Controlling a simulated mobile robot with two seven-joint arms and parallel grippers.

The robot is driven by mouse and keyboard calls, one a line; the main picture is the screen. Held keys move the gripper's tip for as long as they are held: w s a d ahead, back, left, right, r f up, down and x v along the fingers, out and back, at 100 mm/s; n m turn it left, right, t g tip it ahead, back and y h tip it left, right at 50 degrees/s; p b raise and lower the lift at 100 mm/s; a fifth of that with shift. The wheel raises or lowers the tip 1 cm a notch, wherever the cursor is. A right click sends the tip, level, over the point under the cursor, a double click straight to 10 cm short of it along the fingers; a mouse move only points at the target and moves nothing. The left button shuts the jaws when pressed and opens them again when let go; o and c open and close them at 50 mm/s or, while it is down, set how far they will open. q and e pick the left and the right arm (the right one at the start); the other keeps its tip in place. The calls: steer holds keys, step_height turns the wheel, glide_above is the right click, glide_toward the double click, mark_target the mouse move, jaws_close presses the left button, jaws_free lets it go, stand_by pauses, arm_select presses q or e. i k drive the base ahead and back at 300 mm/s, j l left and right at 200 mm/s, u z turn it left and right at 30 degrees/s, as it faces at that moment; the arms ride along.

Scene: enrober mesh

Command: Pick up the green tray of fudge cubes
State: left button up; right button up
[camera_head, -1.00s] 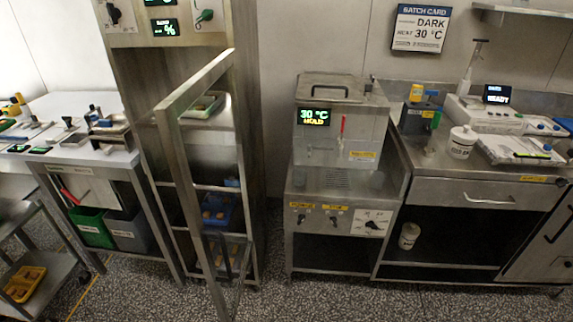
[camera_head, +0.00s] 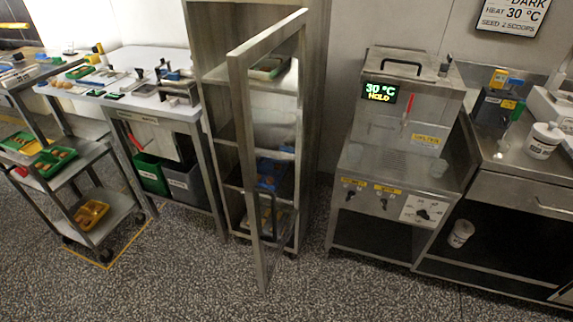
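A green tray (camera_head: 42,172) with small brown cubes stands on the upper shelf of the cart at the far left. Beside it on the same shelf is another tray (camera_head: 12,150) with yellow and green parts, cut close to the picture's left side. Neither of my grippers is in view.
The steel cart (camera_head: 98,238) has a yellow tray (camera_head: 91,214) on its lower shelf. The cabinet's framed door (camera_head: 240,130) stands open into the room. A white-topped table (camera_head: 130,62) with tools stands between them. The speckled floor (camera_head: 170,280) in front is clear.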

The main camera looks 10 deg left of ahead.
mark_target(49, 162)
steer(key=u, duration=2.05)
steer(key=i+z, duration=0.25)
steer(key=i, duration=0.55)
